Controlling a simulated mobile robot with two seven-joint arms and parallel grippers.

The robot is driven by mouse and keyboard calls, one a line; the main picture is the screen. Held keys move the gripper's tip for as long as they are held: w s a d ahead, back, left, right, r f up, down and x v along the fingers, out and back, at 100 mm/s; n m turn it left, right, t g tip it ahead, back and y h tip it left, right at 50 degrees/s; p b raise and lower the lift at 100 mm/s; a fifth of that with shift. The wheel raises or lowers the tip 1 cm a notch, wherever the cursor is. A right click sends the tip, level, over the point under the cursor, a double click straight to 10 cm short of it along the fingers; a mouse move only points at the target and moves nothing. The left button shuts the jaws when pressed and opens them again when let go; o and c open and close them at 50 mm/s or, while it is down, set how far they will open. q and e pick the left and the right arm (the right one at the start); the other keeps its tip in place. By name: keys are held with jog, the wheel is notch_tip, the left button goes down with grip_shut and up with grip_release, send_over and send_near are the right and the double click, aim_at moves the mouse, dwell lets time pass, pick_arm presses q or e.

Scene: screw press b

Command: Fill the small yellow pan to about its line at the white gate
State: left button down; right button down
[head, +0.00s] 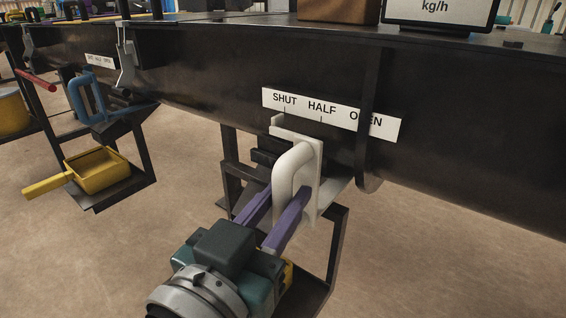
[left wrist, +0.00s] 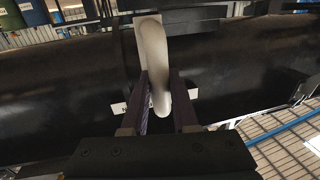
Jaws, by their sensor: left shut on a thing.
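The white gate (head: 311,150) stands on the side of a dark trough, below a SHUT / HALF / OPEN label (head: 333,115). Its plate sits under the SHUT to HALF part of the label. My left gripper (head: 280,213), with purple fingers, is shut on the gate's curved white handle (head: 292,168). In the left wrist view the handle (left wrist: 154,60) stands between the fingers (left wrist: 160,95). A small yellow pan (head: 98,170) with a handle sits on a dark stand under a blue gate at left. A yellow patch behind my gripper is mostly hidden; I cannot tell what it is. My right gripper is not in view.
The dark trough (head: 210,75) runs across the view. The blue gate (head: 87,98) is at left, with a larger yellow container (head: 12,112) farther left. A kg/h display (head: 437,12) and a brown box (head: 338,9) stand on top. Bare floor lies in front.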

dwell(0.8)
pick_arm(q)
jog(key=shift+s+d+r+p, duration=0.1)
jog(key=shift+s+d+p, duration=0.15)
jog(key=shift+d+p, duration=0.1)
jog(key=s+d, duration=0.1)
jog(key=d, duration=0.1)
jog(key=s+d+p, duration=0.1)
jog(key=s+d, duration=0.1)
jog(key=shift+d, duration=0.1)
jog(key=c, duration=0.7)
grip_release()
